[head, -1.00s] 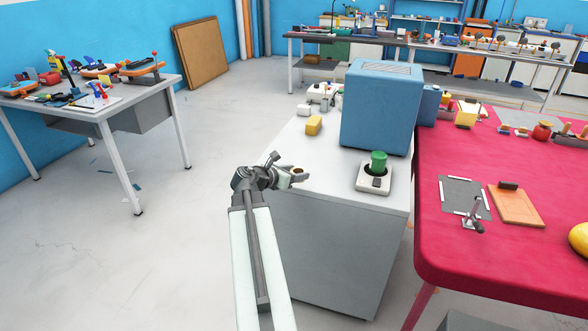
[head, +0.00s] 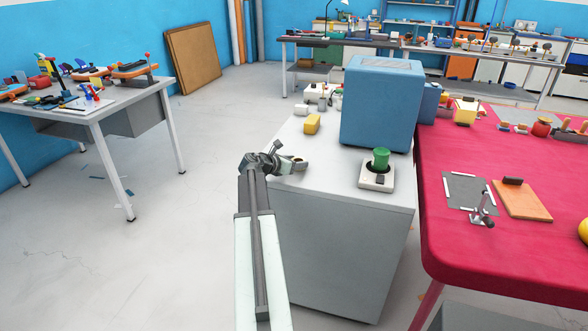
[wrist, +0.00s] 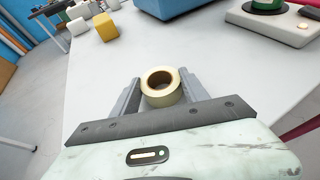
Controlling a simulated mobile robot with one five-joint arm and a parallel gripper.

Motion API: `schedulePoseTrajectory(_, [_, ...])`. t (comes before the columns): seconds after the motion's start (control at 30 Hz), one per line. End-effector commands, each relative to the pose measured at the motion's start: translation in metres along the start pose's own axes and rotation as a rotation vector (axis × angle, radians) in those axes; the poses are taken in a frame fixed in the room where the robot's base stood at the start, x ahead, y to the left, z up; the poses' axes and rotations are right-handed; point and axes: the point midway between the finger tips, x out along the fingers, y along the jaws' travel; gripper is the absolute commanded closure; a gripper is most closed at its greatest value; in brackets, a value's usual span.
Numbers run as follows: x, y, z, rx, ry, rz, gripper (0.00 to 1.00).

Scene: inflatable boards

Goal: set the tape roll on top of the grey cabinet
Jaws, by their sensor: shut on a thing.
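The tape roll (wrist: 161,87) is a cream ring with a brown inner core. In the wrist view it sits between the two fingers of my gripper (wrist: 160,95), which is shut on it. In the head view my gripper (head: 293,162) is at the left edge of the grey cabinet (head: 335,245), with the roll over the light top. The roll is small and partly hidden there. I cannot tell whether the roll touches the cabinet top.
On the cabinet top stand a blue box (head: 382,105), a yellow block (head: 312,124) and a pale device with a green cylinder (head: 380,159). The top near my gripper is clear. A red table (head: 450,235) adjoins on the right; a workbench (head: 100,110) stands left.

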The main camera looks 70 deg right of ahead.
Motion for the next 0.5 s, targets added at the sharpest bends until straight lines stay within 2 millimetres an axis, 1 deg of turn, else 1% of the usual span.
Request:
schedulePoseTrajectory(0.17, [-0.0015, 0.0010, 0.0016, 0.000, 0.000, 0.001, 0.88])
schedulePoseTrajectory(0.3, [0.0007, 0.0005, -0.0028, 0.000, 0.000, 0.001, 0.88])
schedulePoseTrajectory(0.33, [0.0003, 0.0004, -0.0017, 0.000, 0.000, 0.001, 0.42])
schedulePoseTrajectory(0.4, [0.0002, 0.0001, -0.0010, 0.000, 0.000, 0.000, 0.26])
schedulePoseTrajectory(0.5, [0.0004, -0.0001, -0.0009, 0.000, 0.000, 0.000, 0.26])
